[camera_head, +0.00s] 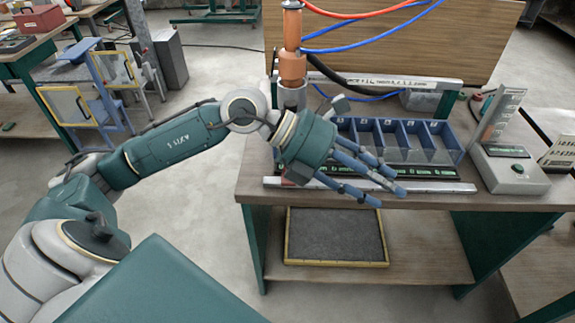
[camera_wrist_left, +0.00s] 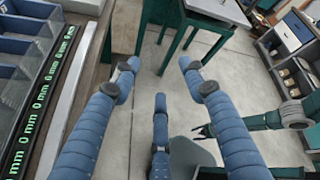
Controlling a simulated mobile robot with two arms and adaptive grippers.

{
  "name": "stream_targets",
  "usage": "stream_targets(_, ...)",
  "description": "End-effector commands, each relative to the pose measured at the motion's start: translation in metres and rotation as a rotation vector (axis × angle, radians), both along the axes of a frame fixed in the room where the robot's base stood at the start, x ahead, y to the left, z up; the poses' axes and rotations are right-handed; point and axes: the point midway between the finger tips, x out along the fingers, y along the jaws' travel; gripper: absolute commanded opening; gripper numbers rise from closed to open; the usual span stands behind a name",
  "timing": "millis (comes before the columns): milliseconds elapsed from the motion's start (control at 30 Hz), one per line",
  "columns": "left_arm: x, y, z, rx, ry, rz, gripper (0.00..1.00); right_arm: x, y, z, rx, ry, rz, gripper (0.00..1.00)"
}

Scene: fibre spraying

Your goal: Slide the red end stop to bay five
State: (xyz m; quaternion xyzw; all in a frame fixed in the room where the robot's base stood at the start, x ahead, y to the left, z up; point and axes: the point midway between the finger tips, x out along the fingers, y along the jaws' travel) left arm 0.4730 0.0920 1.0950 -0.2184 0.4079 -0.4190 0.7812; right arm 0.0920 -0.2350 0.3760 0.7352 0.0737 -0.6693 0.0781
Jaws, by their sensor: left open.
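My left gripper (camera_head: 388,190) reaches in over the front edge of the bench, its blue fingers spread and empty. The fingers are in front of the row of blue bays (camera_head: 445,140) and above the pale front rail (camera_head: 440,187). In the left wrist view the same open fingers (camera_wrist_left: 158,85) hang over the floor, with the rail (camera_wrist_left: 72,100) and green displays reading 0 mm (camera_wrist_left: 40,100) at left. A small reddish patch (camera_head: 288,183) shows at the rail's left end, mostly hidden by my gripper; I cannot tell if it is the end stop.
An orange spray head (camera_head: 292,65) with red and blue hoses stands behind the bays. A grey control box (camera_head: 510,170) is on the bench at right. A dark tray (camera_head: 335,235) lies on the lower shelf. A green arm (camera_wrist_left: 270,120), probably my right, shows in the wrist view.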

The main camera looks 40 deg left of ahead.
Motion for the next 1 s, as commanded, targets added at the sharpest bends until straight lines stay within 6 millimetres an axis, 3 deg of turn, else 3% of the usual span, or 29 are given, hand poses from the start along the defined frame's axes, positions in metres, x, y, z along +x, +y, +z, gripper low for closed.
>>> stream_targets(100, 0.014, 0.091, -0.036, 0.4, 0.003, 0.059, 0.43, -0.001, 0.0, 0.0, 0.0, 0.002, 0.0, 0.45)
stream_targets(200, 0.018, 0.165, -0.044, 0.647, 0.038, 0.142, 0.43, -0.002, 0.0, 0.001, -0.001, 0.003, 0.0, 0.45)
stream_targets(333, 0.016, 0.225, -0.04, 0.823, 0.078, 0.227, 0.43, -0.002, 0.0, 0.001, -0.001, 0.003, 0.0, 0.45)
stream_targets(433, 0.015, 0.243, -0.04, 0.872, 0.094, 0.254, 0.43, -0.002, 0.0, 0.001, -0.001, 0.003, 0.0, 0.45)
stream_targets(567, 0.018, 0.244, -0.051, 0.88, 0.102, 0.256, 0.43, -0.002, 0.0, 0.004, -0.001, 0.004, 0.0, 0.45)
stream_targets(1000, 0.047, 0.235, -0.122, 0.875, 0.099, 0.253, 0.43, -0.002, 0.0, 0.022, 0.0, 0.004, 0.0, 0.45)
